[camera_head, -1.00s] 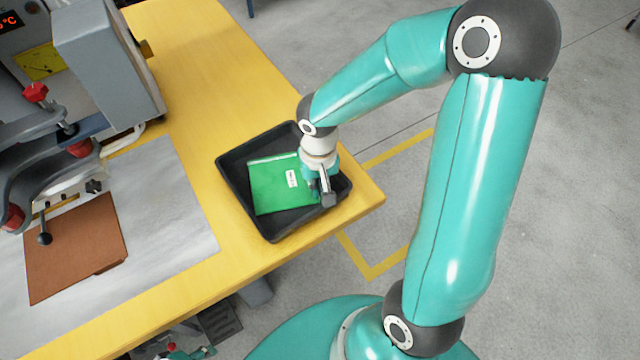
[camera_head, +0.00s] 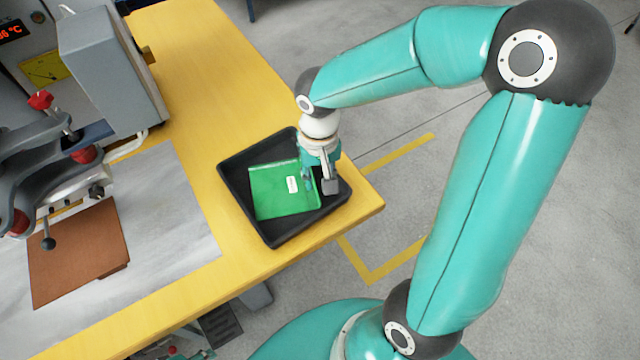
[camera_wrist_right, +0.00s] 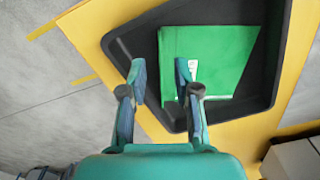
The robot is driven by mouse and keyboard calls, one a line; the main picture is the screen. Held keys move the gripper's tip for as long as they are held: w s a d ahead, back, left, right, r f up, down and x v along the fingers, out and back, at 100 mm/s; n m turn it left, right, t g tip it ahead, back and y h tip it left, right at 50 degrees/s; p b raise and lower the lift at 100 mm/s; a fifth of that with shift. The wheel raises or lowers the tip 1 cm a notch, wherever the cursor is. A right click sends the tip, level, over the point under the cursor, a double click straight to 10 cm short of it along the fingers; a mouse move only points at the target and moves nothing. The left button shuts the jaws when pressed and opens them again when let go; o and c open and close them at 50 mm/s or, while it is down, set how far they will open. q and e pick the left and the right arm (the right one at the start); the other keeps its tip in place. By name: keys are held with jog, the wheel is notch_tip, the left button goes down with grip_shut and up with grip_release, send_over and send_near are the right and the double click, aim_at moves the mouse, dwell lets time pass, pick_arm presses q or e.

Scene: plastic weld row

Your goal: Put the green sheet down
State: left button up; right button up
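The green sheet (camera_head: 270,192) lies in the black tray (camera_head: 237,202) on the yellow table. It is flat, with a small white label near its right side. It also shows in the right wrist view (camera_wrist_right: 220,60). My right gripper (camera_head: 321,188) is over the right part of the tray, at the sheet's right edge. In the right wrist view its two fingers (camera_wrist_right: 160,82) stand apart with a clear gap, and nothing is clamped between them. The sheet's edge shows behind the gap. My left gripper is not identifiable in these views.
A brown sheet (camera_head: 75,255) lies on a grey metal plate (camera_head: 175,210) at the left, by the grey machine (camera_head: 110,70) with red knobs. The table (camera_head: 205,50) is clear behind the tray. The table's right corner is close to the tray.

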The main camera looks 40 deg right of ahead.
pick_arm(q)
jog(key=shift+r, duration=0.35)
pick_arm(e)
notch_tip(320, 180, up, 6)
jog(key=shift+f, duration=0.15)
